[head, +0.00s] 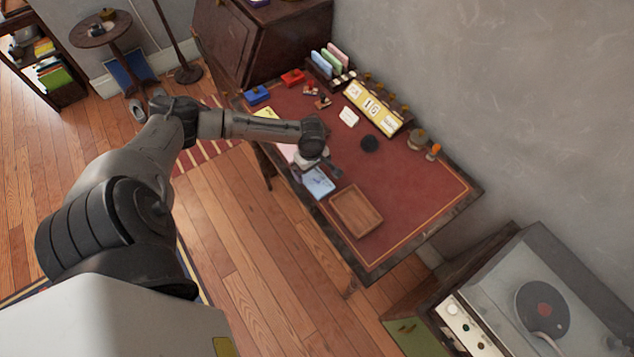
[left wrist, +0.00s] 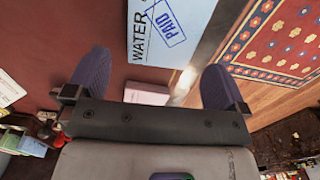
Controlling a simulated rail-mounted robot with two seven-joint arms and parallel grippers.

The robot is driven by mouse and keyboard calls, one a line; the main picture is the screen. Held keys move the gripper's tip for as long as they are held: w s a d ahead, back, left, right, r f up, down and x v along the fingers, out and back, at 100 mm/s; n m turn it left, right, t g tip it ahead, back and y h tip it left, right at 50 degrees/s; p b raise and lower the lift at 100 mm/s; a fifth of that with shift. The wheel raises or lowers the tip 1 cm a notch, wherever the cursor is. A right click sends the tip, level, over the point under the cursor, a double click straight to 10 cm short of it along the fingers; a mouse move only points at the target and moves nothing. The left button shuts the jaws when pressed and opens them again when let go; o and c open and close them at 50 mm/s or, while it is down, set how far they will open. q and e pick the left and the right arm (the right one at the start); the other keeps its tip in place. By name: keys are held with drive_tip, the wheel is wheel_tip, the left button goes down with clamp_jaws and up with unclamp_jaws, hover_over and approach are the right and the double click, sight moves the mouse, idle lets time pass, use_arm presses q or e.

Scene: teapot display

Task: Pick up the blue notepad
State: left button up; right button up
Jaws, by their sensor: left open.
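A light blue pad (head: 318,182) lies near the desk's front edge; it is the only thing here matching the blue notepad. In the left wrist view its pale blue top (left wrist: 170,30) shows the print "WATER" and a blue "PAID" stamp. My left gripper (head: 328,168) is above the desk beside this pad, and partly covers it in the head view. In the left wrist view the two fingers of my left gripper (left wrist: 156,62) are wide apart with nothing between them. The pad lies ahead of the fingers, apart from them. My right gripper is not in view.
A wooden tray (head: 356,210) lies just right of the pad on the red desk top (head: 410,185). A pink pad (left wrist: 147,93) lies near the blue one, and a yellow pad (head: 266,113) farther left. A date display (head: 371,107) and small items stand along the back.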

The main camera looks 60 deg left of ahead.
sight(312, 175)
use_arm(q)
wheel_tip(312, 175, down, 3)
drive_tip(key=shift+d+f+b, duration=0.1)
drive_tip(key=shift+f+b, duration=0.1)
drive_tip(key=shift+b, duration=0.15)
drive_tip(key=shift+c, duration=0.3)
drive_tip(key=c, duration=0.9)
drive_tip(key=shift+r, duration=0.15)
